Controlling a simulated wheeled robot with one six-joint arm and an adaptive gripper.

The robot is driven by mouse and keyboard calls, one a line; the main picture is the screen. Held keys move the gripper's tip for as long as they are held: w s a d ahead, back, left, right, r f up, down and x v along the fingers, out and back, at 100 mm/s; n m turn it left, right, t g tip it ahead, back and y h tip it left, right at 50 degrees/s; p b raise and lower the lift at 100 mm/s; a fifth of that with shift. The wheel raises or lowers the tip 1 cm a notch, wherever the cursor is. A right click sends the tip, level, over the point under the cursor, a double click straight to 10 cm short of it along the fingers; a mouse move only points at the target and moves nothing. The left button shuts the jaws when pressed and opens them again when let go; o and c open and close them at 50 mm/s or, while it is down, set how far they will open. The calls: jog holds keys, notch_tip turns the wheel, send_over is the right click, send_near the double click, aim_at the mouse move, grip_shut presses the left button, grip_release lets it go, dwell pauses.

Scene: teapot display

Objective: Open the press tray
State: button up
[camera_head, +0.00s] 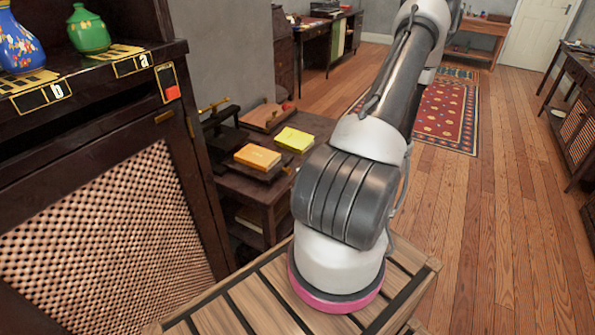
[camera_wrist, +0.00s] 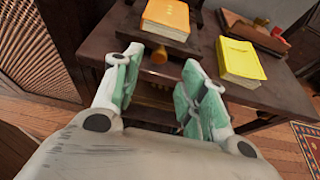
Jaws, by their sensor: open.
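My gripper (camera_wrist: 162,62) is open, with its two white and green fingers spread and nothing seen between their pads. A small round wooden knob (camera_wrist: 159,55) shows between the fingertips in the wrist view. I cannot tell whether a finger touches it. The knob is at the front edge of the dark table, just below an orange book (camera_wrist: 166,18). The orange book (camera_head: 257,157) lies on a dark flat board (camera_head: 264,173) in the head view. A dark press with a brass handle (camera_head: 214,106) stands behind it. I cannot clearly make out the press tray. My gripper is hidden in the head view.
A yellow book (camera_wrist: 240,60) lies right of the orange one, with a brown case (camera_head: 266,117) behind. A dark cabinet (camera_head: 196,170) with a woven panel stands left, bearing a blue vase (camera_head: 16,45) and a green pot (camera_head: 88,32). The wooden floor (camera_head: 490,200) at right is clear.

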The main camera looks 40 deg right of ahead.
jog(key=v, duration=0.5)
jog(key=shift+w, duration=0.1)
dwell(0.3)
jog(key=s+a+r+n+g+y, duration=0.25)
jog(key=a+r+n+g, duration=0.75)
jog(key=a+r+n, duration=0.7)
jog(key=s+r+n+t+h, duration=0.1)
jog(key=s+r+n+h, duration=0.2)
jog(key=r+n+h, duration=0.4)
notch_tip(320, 180, up, 6)
jog(key=d+n, duration=0.1)
jog(key=n, duration=0.7)
jog(key=shift+s+f+t, duration=0.15)
jog(key=shift+f+t, duration=0.05)
jog(key=shift+t, duration=0.1)
